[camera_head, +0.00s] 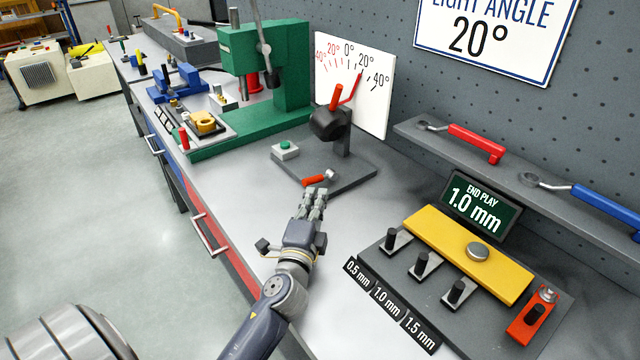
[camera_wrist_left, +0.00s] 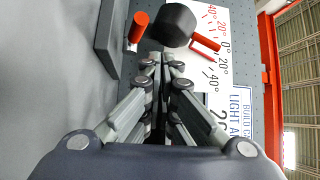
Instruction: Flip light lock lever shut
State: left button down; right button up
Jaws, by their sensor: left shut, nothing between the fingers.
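The light lock lever (camera_head: 314,181) is a short red handle with a metal pivot, low on the light's dark base plate (camera_head: 348,180). In the left wrist view a red handle (camera_wrist_left: 138,27), likely this lever, is just beyond the fingertips. The black light head (camera_head: 328,123) stands on a post before the white angle scale (camera_head: 378,95). Its red pointer (camera_head: 351,88) leans toward the 20° mark. My left gripper (camera_head: 316,192) is shut and empty, just in front of the lever; whether it touches cannot be told. My right gripper is out of view.
A grey block with a green button (camera_head: 285,147) sits left of the base plate. A green press (camera_head: 265,60) stands behind it. The end play fixture with its yellow bar (camera_head: 468,252) is at the right. The "LIGHT ANGLE 20°" sign (camera_head: 495,35) hangs above.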

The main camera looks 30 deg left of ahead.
pick_arm(q)
jog(key=shift+v, duration=1.9)
